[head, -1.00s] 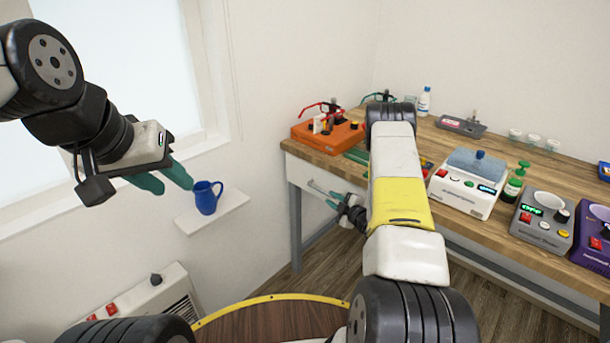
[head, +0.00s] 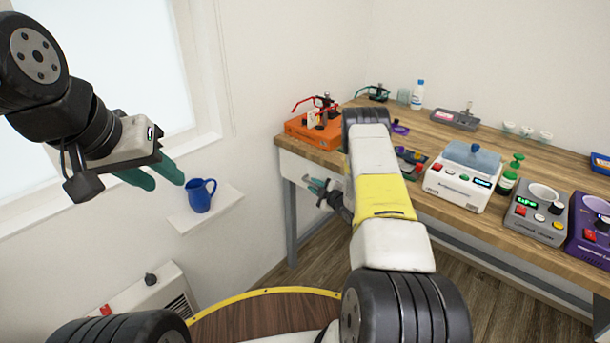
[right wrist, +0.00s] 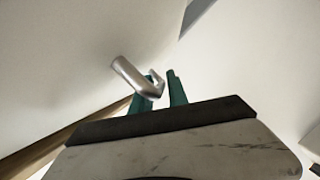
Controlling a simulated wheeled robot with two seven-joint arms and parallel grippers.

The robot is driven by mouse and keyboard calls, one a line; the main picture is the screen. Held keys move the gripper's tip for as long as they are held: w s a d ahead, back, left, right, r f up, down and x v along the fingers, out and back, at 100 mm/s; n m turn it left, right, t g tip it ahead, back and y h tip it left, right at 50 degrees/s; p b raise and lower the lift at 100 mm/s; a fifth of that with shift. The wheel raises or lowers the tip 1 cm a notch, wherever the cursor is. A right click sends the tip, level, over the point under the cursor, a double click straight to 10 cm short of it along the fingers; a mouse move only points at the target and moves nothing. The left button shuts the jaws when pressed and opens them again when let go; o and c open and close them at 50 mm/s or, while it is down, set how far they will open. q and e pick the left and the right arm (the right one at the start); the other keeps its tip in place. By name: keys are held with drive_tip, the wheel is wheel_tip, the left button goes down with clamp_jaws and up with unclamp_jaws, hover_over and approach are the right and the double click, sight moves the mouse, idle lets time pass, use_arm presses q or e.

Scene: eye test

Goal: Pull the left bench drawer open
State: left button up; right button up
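The left bench drawer has a pale front (head: 289,164) under the left end of the wooden bench, and it looks shut. My right gripper (head: 316,187) is at this front, its teal fingers slightly apart. In the right wrist view a silver bar handle (right wrist: 132,75) shows at the fingertips (right wrist: 164,85). Its bent end overlaps the left finger and reaches the gap between the fingers; I cannot tell if they touch it. My forearm hides the drawer's right part in the head view. My left gripper (head: 160,175) is open and empty in the air at the left.
On the bench (head: 455,140) stand an orange device (head: 312,134), a white device (head: 458,182), a grey device (head: 535,217) and a purple one (head: 590,232). A blue mug (head: 200,196) sits on a wall shelf (head: 222,207), close to my left gripper. A white heater (head: 150,294) is below.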

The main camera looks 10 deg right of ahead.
clamp_jaws()
idle(1.4)
